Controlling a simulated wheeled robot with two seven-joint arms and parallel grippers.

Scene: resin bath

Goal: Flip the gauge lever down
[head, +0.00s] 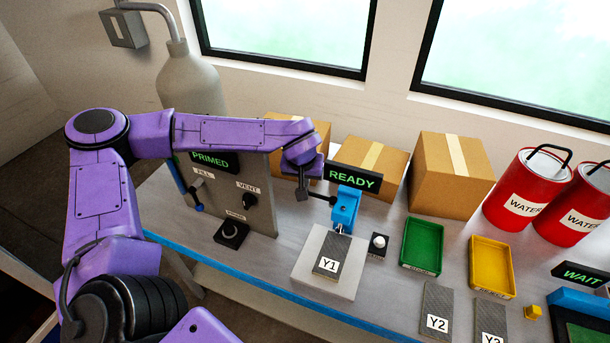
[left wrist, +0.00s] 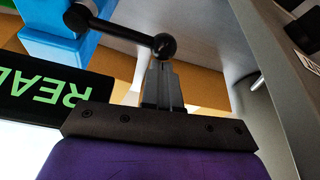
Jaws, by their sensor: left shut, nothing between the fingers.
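The blue gauge (head: 345,210) stands over a pale block that bears a dark plate marked Y1 (head: 331,256). Its black lever (head: 331,200) sticks out to the left side. In the left wrist view the lever (left wrist: 120,33) ends in a black ball (left wrist: 164,46), and part of the blue gauge (left wrist: 60,40) shows at the top left. My left gripper (head: 322,189) is beside the gauge on its left. Its fingertips (left wrist: 160,66) are shut, empty, and right at the ball. I cannot tell whether they touch it. My right gripper is out of view.
A green READY sign (head: 353,178) stands close behind the gauge. A grey panel (head: 262,200) with knobs stands to the left. A white button (head: 379,241), a green tray (head: 421,268) and a yellow tray (head: 491,291) lie to the right. Cardboard boxes (head: 437,180) stand behind.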

